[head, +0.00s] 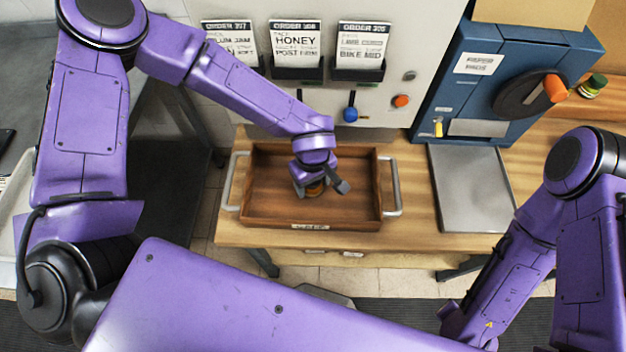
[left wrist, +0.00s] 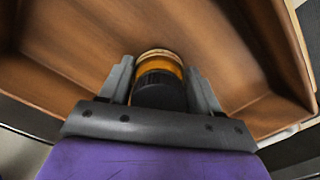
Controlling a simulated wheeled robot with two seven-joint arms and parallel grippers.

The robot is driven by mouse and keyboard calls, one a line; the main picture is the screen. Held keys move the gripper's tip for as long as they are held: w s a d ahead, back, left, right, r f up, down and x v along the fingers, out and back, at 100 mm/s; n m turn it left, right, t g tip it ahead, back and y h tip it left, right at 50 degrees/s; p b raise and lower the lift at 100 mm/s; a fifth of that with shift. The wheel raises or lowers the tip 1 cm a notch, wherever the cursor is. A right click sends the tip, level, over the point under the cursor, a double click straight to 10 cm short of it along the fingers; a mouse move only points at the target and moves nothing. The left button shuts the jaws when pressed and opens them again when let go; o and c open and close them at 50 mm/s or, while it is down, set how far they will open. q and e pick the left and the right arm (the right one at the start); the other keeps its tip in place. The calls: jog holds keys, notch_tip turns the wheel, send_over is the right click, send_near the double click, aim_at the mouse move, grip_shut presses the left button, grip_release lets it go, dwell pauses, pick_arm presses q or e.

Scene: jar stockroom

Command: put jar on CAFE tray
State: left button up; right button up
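A small jar (left wrist: 158,66) with amber contents and a dark lid is inside the brown wooden tray (head: 262,215). The left wrist view shows it upright between my left fingers, lid toward the camera. The tray has metal side handles and a front label too small to read surely. My right gripper is out of view.
A blue machine (head: 490,85) with a dark wheel and orange knob stands right of the tray, with a grey metal plate (head: 470,190) before it. Order cards (head: 295,45) hang on the panel behind. A small jar (head: 592,86) stands far right. Most of the tray floor is clear.

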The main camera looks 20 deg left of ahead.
pick_arm(q)
jog(key=o, duration=0.3)
jog(key=shift+s, duration=0.1)
jog(key=shift+r, duration=0.3)
notch_tip(320, 180, up, 12)
jog(key=shift+f, duration=0.15)
